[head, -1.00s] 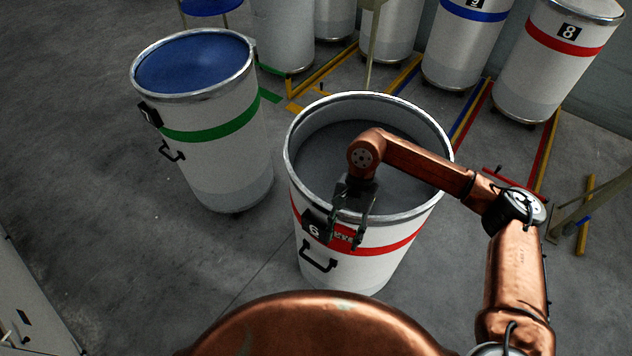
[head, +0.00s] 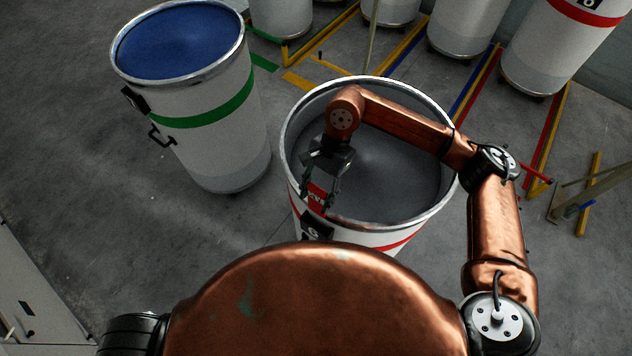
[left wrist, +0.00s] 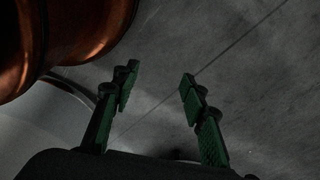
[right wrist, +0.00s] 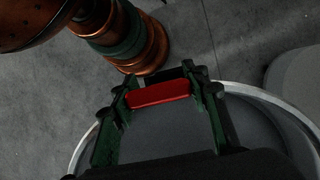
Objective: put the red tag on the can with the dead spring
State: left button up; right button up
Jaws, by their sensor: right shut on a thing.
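The red tag (head: 318,196), with pale lettering, is between the fingers of my right gripper (head: 319,188). It also shows in the right wrist view (right wrist: 158,93), gripped at both ends. My right gripper is over the near-left rim of a white can with a red band (head: 390,240) and a black plate marked 6. Inside the can is a grey surface (head: 400,180); no spring can be made out. My left gripper (left wrist: 157,85) is open and empty in the left wrist view, with grey floor beyond it.
A white can with a green band (head: 205,110) and blue top surface (head: 180,42) stands to the left. Several white cans stand along the back by coloured floor lines. A metal stand (head: 590,195) is at right.

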aim_at(316, 211)
jog(key=shift+s+f, duration=0.45)
jog(key=shift+f, duration=0.1)
pick_arm(q)
jog(key=s, duration=0.5)
pick_arm(e)
jog(key=shift+w+f, duration=0.2)
jog(key=shift+f, duration=0.15)
jog(key=shift+w+f, duration=0.1)
jog(key=shift+f, duration=0.3)
jog(key=shift+s+f, duration=0.25)
jog(key=shift+f, duration=0.65)
jog(key=shift+w+f, duration=0.1)
jog(key=shift+f, duration=0.9)
jog(key=f+b, duration=0.1)
jog(key=b, duration=0.1)
jog(key=shift+f+b, duration=0.3)
jog(key=shift+f, duration=0.05)
jog(key=shift+f+b, duration=0.45)
jog(key=shift+b, duration=0.15)
pick_arm(q)
jog(key=f, duration=0.1)
jog(key=w+f+b, duration=0.1)
jog(key=f, duration=0.1)
jog(key=w+f, duration=0.1)
jog(key=f, duration=0.1)
jog(key=shift+w+f, duration=0.1)
jog(key=shift+f, duration=0.05)
pick_arm(e)
jog(key=shift+f, duration=0.5)
